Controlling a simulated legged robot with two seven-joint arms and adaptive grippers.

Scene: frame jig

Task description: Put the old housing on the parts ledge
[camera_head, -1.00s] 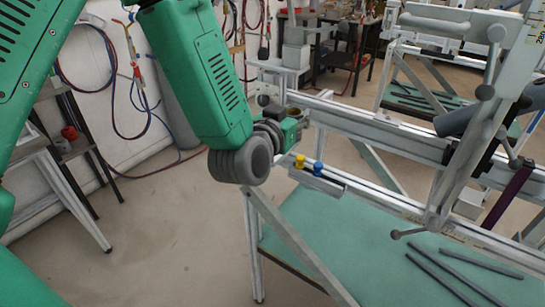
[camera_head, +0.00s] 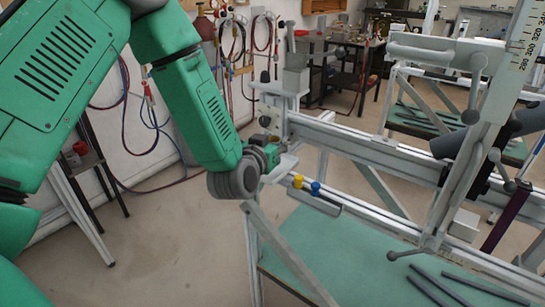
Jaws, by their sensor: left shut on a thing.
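My left gripper (camera_head: 272,154) is at the end of the green arm, beside the left end of the jig's rail. Its fingers are small and partly hidden by the wrist. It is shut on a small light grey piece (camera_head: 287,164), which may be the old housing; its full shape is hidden. A narrow grey ledge (camera_head: 322,204) runs along the front of the rail, just below and right of the gripper. It may be the parts ledge. A yellow piece (camera_head: 297,181) and a blue piece (camera_head: 315,187) stand at it. My right gripper is out of view.
The jig's long rail (camera_head: 350,142) crosses to the right above a green tabletop (camera_head: 345,250). Dark rods (camera_head: 430,288) lie there. A grey upright post (camera_head: 465,170) with handles and a dark cylinder (camera_head: 490,135) stands at right. Open floor lies at lower left.

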